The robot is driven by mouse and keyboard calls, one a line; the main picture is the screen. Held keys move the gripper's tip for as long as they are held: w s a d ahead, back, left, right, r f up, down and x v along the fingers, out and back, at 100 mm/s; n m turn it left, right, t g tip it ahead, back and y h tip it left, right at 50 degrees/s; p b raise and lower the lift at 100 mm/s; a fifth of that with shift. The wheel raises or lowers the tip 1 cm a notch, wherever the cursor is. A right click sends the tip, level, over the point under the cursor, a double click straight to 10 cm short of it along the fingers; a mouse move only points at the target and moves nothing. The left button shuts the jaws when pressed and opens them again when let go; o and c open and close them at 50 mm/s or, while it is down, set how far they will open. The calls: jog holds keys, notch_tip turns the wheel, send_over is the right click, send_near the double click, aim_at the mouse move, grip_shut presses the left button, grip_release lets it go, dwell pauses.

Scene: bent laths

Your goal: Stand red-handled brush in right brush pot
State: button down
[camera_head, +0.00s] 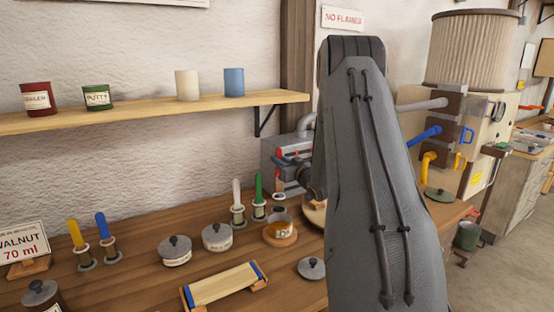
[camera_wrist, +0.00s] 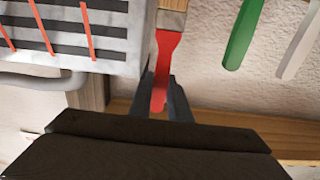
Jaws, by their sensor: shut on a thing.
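My gripper (camera_wrist: 165,90) is shut on the red handle of a brush (camera_wrist: 161,70) in the wrist view. The brush's tan upper part (camera_wrist: 173,12) runs out of the top of that picture. In the head view my arm hides most of the gripper and the brush. A cream pot (camera_head: 187,85) and a blue pot (camera_head: 234,82) stand side by side on the wall shelf. On the bench, a white handle (camera_head: 237,192) and a green handle (camera_head: 259,186) stand upright in small holders. These green (camera_wrist: 243,35) and white (camera_wrist: 301,45) handles also show in the wrist view.
The shelf (camera_head: 150,113) also holds a red tin (camera_head: 37,98) and a green tin (camera_head: 97,97). Lidded pots (camera_head: 174,251), a wooden rack (camera_head: 224,286) and yellow (camera_head: 76,234) and blue (camera_head: 102,226) handles occupy the bench. A grey machine (camera_head: 285,152) stands behind my arm.

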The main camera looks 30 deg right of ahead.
jog(key=shift+f+b, duration=1.6)
jog(key=shift+f, duration=1.25)
jog(key=c, duration=1.6)
grip_release()
jog(key=s, duration=0.2)
jog(key=s+b, duration=0.1)
jog(key=s, duration=0.2)
jog(key=s+b, duration=0.1)
jog(key=s, duration=0.1)
jog(key=shift+s+a, duration=0.25)
jog(key=shift+s, duration=0.15)
